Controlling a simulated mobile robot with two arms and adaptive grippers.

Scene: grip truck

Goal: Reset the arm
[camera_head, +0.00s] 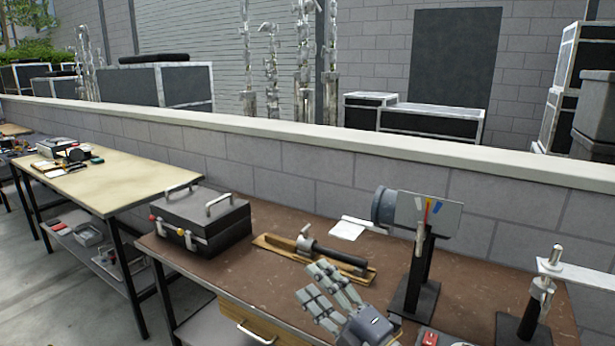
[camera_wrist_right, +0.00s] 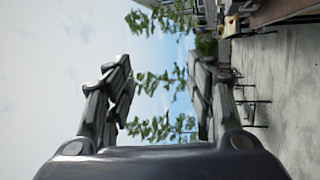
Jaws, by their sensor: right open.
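My right gripper (camera_head: 312,284) shows at the bottom middle of the head view, in front of the brown workbench (camera_head: 215,268). Its two grey fingers are spread, with nothing between them. In the right wrist view, the same gripper (camera_wrist_right: 160,88) has its fingers apart, with only sky, leaves and pavement visible beyond them. It appears apart from the tool on a wooden board (camera_head: 272,245) behind it. My left gripper is in neither view.
A black toolbox (camera_head: 205,222) stands on the workbench's left. A stand with a panel (camera_head: 428,215) and a smaller metal stand (camera_head: 540,290) are at right. A white sheet (camera_head: 347,229) lies at the back. A pale table (camera_head: 120,178) is farther left, and a low wall (camera_head: 290,163) runs behind.

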